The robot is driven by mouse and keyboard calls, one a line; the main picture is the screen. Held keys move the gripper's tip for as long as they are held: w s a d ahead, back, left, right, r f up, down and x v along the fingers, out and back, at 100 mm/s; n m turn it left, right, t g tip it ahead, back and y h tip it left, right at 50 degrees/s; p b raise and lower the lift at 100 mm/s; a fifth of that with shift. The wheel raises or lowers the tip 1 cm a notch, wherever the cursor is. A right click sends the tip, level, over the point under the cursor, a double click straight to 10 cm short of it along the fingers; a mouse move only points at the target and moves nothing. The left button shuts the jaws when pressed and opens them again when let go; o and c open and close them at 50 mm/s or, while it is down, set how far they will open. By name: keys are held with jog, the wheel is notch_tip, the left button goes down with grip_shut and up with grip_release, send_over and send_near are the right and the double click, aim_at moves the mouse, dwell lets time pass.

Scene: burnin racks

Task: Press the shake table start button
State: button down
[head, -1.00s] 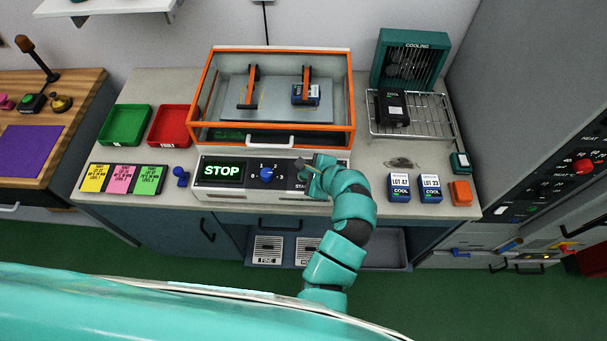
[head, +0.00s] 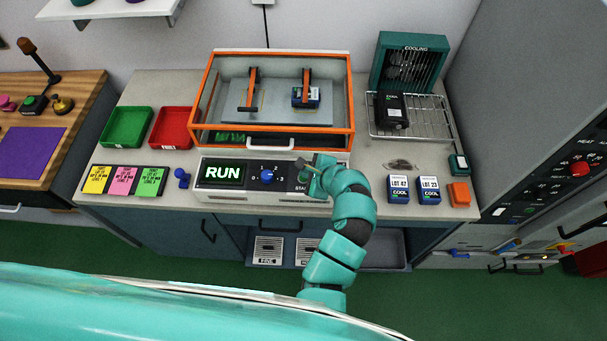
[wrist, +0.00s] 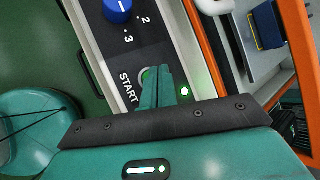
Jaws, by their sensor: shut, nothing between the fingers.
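The shake table's control panel (head: 218,191) stands at the bench front, and its display (head: 222,172) reads RUN in green. A blue knob (head: 268,175) sits mid-panel; it also shows in the wrist view (wrist: 117,10). The start button (wrist: 146,74) is next to the START label in the wrist view, mostly hidden behind my fingertips. My gripper (wrist: 160,72) is shut and empty, its tips at the button; I cannot tell whether they touch it. In the head view my gripper (head: 303,165) is at the panel's right part. A small green light (wrist: 184,91) glows beside the fingers.
The orange-framed enclosure (head: 347,128) rises right behind the panel, with a front handle (head: 270,144). Two LOT boxes (head: 398,188) (head: 429,189) and an orange block (head: 459,193) stand to the right. A blue object (head: 181,177) and coloured cards (head: 124,180) lie to the left.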

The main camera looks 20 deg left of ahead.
jog(key=shift+r, duration=0.25)
notch_tip(320, 180, up, 5)
jog(key=p, duration=0.4)
jog(key=shift+f, duration=0.1)
dwell(0.9)
